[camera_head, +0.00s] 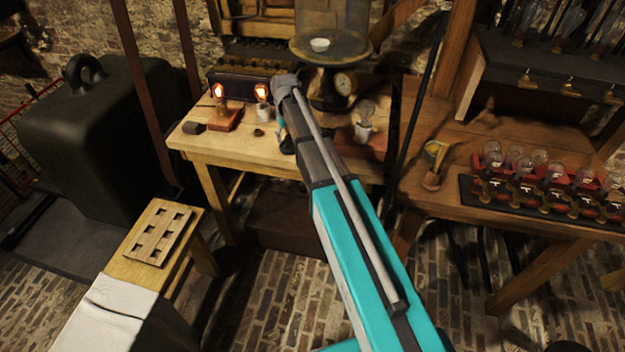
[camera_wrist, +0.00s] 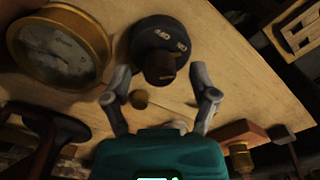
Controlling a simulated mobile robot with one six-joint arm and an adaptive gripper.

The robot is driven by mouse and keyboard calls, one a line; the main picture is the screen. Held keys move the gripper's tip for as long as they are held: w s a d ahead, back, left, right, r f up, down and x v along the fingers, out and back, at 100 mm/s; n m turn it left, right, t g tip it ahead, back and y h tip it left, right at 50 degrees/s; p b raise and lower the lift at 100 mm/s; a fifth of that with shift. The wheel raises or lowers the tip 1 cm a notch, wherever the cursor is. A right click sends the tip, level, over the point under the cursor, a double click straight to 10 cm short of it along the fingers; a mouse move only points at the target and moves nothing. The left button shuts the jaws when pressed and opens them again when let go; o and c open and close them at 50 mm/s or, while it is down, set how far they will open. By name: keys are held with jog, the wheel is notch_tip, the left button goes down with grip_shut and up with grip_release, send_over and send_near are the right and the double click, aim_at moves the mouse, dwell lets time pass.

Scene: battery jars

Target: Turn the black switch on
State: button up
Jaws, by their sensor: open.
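I cannot tell whether either finger touches the switch. In the head view my arm largely covers this spot, and I cannot make the switch out clearly.
The light wooden table (camera_head: 200,142) also holds a lit lamp on a red-brown block (camera_head: 225,120) and a small dark block (camera_head: 193,127). A brass-rimmed gauge (camera_wrist: 60,47) is close on the left in the wrist view. A second table (camera_head: 430,205) with several bulbs stands at right.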

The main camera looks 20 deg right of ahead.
aim_at(289, 137)
jog(key=n, duration=0.4)
jog(key=shift+n, duration=0.3)
jog(key=n, duration=0.3)
jog(key=shift+r, duration=0.1)
notch_tip(289, 137, up, 14)
jog(key=p, duration=1.4)
jog(key=s+f+m+b, duration=0.4)
jog(key=s, duration=0.9)
jog(key=s+f+m+b, duration=0.3)
jog(key=s+f+m, duration=0.1)
jog(key=s, duration=0.9)
jog(key=shift+s+d+m+b, duration=0.15)
jog(key=shift+d+m+b, duration=0.2)
jog(key=shift+m, duration=0.25)
